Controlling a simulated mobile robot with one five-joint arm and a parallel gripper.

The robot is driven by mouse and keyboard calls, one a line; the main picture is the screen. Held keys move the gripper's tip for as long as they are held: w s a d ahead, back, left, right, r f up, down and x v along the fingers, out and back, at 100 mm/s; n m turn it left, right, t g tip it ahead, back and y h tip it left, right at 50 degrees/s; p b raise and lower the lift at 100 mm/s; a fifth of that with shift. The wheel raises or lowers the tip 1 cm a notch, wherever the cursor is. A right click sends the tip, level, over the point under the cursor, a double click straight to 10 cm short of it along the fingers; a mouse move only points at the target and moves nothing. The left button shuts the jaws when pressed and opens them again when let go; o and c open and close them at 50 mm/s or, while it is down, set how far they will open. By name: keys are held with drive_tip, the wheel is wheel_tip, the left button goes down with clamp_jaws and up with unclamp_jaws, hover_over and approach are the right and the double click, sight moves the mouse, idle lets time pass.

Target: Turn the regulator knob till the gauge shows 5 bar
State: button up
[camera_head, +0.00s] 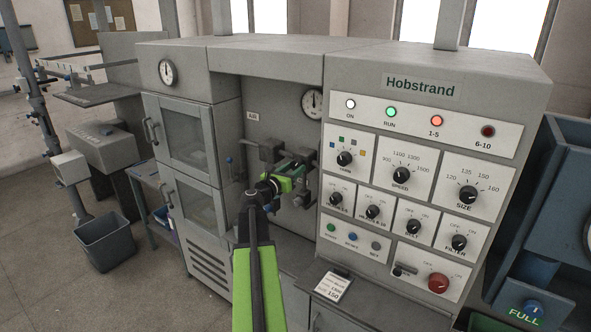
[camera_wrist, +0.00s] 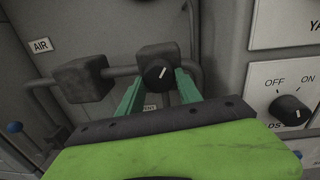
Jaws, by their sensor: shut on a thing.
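The black regulator knob (camera_wrist: 158,74) has a white pointer line, tilted slightly right of upright. It sits on a dark block on the grey air pipe. My gripper (camera_wrist: 158,84) is shut on the knob, with a green finger on each side. In the head view my gripper (camera_head: 297,170) reaches into the machine's recess, and it hides the knob there. A round white gauge (camera_head: 313,103) hangs on the recess's back wall, above and right of the gripper, partly cut off by the panel edge. Its reading is too small to tell.
An AIR label (camera_wrist: 40,46) is left of the pipe, near a second dark block (camera_wrist: 82,78). The control panel (camera_head: 420,125) with several knobs stands close on the right. Another gauge (camera_head: 166,72) is at upper left. A blue-tipped lever (camera_head: 229,160) stands left of the gripper.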

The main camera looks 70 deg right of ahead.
drive_tip(key=o, duration=1.4)
drive_tip(key=shift+s, duration=0.2)
drive_tip(key=shift+c, duration=0.2)
drive_tip(key=shift+w, duration=0.1)
